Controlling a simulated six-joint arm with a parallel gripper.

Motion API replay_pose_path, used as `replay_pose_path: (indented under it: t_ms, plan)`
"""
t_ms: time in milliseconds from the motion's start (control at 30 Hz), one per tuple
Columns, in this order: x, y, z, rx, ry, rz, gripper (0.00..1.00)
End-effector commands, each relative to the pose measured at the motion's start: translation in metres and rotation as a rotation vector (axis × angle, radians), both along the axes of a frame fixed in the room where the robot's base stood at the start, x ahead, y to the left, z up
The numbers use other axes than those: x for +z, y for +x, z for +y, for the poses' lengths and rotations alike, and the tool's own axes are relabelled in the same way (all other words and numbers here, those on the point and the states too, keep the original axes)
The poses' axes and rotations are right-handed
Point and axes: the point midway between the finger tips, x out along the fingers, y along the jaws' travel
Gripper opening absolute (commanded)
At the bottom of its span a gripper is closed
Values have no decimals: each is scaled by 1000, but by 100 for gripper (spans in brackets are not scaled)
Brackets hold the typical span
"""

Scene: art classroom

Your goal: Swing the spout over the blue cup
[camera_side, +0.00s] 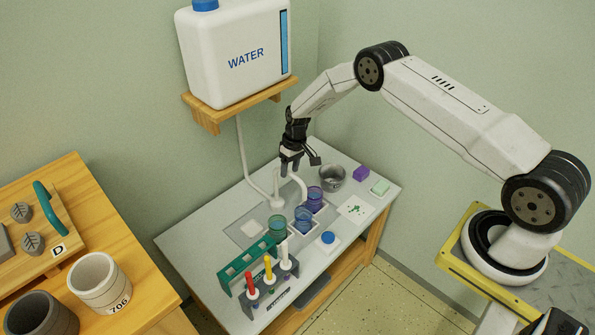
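The white curved spout (301,184) rises from a round white base (278,203) on the grey table. Its free end comes down near the purple cup (315,196), behind the blue cup (303,225); exactly which spot it is over is hard to tell. A green cup (277,226) stands left of the blue one. The three clear tinted cups form a slanting row. My gripper (290,168) points down at the top of the spout, its two fingers on either side of a small gap. Whether the fingers touch the spout is too small to tell.
A water tank (235,50) on a wall shelf feeds a hose (242,155).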

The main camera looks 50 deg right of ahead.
Motion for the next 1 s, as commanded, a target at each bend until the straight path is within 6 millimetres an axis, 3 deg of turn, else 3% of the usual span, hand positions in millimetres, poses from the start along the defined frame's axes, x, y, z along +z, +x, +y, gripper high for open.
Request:
replay_pose_path:
  t_ms: [467,1000]
  plan:
    - [4,-1,-1,0,1,4,58]
    - [60,-1,-12,-1,1,2,58]
